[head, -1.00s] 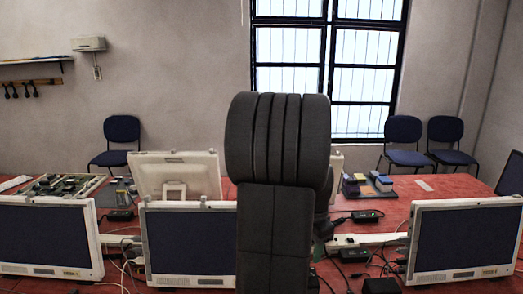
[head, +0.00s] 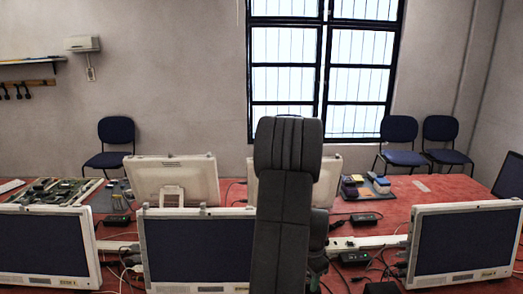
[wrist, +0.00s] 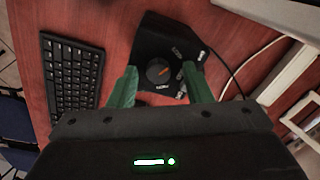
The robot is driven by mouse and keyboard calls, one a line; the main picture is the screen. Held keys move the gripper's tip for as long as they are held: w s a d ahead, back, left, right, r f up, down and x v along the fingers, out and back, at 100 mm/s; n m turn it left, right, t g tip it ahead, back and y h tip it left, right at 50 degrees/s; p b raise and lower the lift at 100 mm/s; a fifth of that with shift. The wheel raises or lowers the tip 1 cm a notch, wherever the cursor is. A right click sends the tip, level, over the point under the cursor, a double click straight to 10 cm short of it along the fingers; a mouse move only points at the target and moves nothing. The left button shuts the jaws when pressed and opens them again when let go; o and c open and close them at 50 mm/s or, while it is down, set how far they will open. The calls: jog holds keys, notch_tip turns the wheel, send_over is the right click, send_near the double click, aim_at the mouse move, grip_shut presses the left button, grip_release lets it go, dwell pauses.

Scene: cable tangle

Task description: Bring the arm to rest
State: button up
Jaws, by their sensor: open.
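My arm stands up in the middle of the head view, dark and segmented, in front of the desk. My gripper does not show in the head view. In the wrist view my gripper (wrist: 158,88) has two green fingers spread apart with nothing between them. Past the fingertips, a black box with a round knob (wrist: 160,70) lies on the red desk (wrist: 105,25). The gripper looks down at it from above; I cannot tell the exact gap.
A black keyboard (wrist: 70,75) lies left of the box in the wrist view. Monitors (head: 45,245) (head: 465,242) line the desk front. Black cables (head: 375,262) tangle around power bricks (head: 363,219) at right. Chairs (head: 400,142) stand behind the desk.

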jog(key=shift+s+n+b, duration=0.1)
jog(key=shift+n+b, duration=0.5)
jog(key=shift+n, duration=1)
jog(key=shift+r, duration=0.15)
